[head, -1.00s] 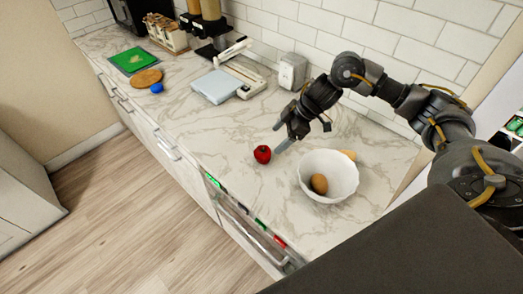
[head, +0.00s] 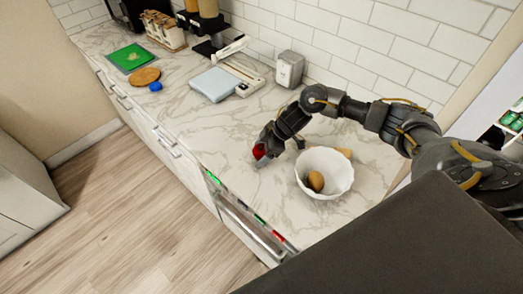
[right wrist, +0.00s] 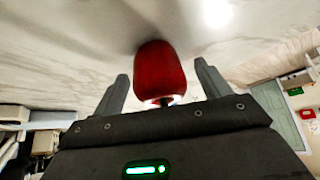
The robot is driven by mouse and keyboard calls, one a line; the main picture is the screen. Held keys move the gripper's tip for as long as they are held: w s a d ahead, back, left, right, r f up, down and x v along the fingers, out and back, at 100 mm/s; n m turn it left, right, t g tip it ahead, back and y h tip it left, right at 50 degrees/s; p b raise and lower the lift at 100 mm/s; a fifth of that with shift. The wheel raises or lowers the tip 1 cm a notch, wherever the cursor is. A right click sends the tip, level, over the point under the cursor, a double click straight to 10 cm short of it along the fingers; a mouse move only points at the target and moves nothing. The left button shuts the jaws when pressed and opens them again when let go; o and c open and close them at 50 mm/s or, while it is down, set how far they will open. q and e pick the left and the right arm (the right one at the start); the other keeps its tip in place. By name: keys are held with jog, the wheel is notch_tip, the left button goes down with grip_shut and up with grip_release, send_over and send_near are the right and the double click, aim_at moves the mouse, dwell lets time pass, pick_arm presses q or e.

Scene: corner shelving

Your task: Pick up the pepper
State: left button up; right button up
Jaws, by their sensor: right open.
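The red pepper (head: 259,151) sits on the marble counter, partly hidden by my right gripper in the head view. It also shows in the right wrist view (right wrist: 160,72), with its dark stem toward the gripper. My right gripper (head: 264,158) is at the pepper. In the right wrist view its two fingers (right wrist: 161,84) are open, one on each side of the pepper, with a gap visible on both sides. My left gripper is in neither view.
A white fluted bowl (head: 341,174) with a brown egg-like item (head: 315,181) inside stands right of the gripper. A grey dispenser (head: 289,68) stands by the wall. The counter left of the pepper is mostly clear.

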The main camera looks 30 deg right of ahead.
jog(key=c, duration=1.1)
jog(key=shift+o, duration=0.2)
jog(key=shift+r, duration=0.1)
jog(key=shift+r+b, duration=0.6)
jog(key=shift+b, duration=0.05)
jog(key=s+d+r+b, duration=0.1)
jog(key=s+d+r, duration=0.1)
jog(key=s+r, duration=0.2)
jog(key=s+d+r+b, duration=0.2)
jog(key=s+d+r, duration=0.1)
jog(key=s, duration=0.1)
jog(key=s+d+r+b, duration=0.2)
jog(key=s+r, duration=0.2)
jog(key=shift+d+r, duration=0.15)
jog(key=shift+r, duration=0.15)
jog(key=shift+s+d, duration=0.1)
